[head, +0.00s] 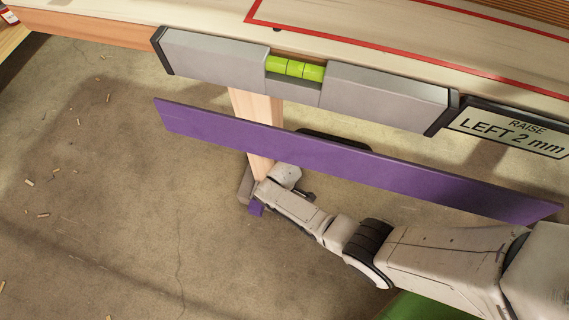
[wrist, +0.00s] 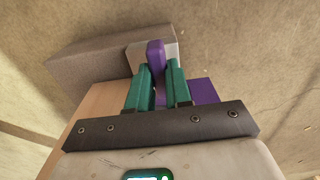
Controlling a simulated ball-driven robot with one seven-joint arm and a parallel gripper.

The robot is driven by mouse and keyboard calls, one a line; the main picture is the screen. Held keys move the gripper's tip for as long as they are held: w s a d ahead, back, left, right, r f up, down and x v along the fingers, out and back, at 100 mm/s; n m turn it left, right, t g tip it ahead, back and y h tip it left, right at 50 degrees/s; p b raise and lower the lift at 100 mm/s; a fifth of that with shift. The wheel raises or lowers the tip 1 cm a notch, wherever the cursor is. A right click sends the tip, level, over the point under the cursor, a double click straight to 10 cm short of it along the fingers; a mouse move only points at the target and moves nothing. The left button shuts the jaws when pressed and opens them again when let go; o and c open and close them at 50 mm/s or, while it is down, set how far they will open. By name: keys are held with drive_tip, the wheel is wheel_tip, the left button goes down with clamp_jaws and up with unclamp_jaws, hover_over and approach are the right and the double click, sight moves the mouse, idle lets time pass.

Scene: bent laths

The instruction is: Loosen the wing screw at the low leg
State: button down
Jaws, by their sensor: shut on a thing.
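The wing screw (wrist: 156,54) is a purple upright piece between the teal fingertips of my gripper (wrist: 158,76) in the wrist view. My gripper is shut on it, and the fingers hide its lower part. The low leg (head: 256,107) is pale wood and runs down from the bench to a grey foot (head: 245,185). In the head view my gripper is at the bottom of this leg, its fingers hidden by my wrist. The grey foot also shows in the wrist view (wrist: 88,66), beside the wood of the leg (wrist: 92,105).
A long purple board (head: 340,160) crosses in front of the leg, above my arm. A grey spirit level (head: 210,58) with a green vial (head: 295,68) lies along the bench edge. A sign (head: 510,130) reads "RAISE LEFT 2 mm". The concrete floor (head: 110,200) at left holds only small chips.

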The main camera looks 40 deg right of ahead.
drive_tip(key=c, duration=1)
unclamp_jaws()
drive_tip(key=shift+c, duration=0.2)
wheel_tip(320, 180, up, 11)
drive_tip(key=p, duration=0.6)
drive_tip(key=shift+s+f, duration=0.1)
drive_tip(key=shift+f, duration=0.1)
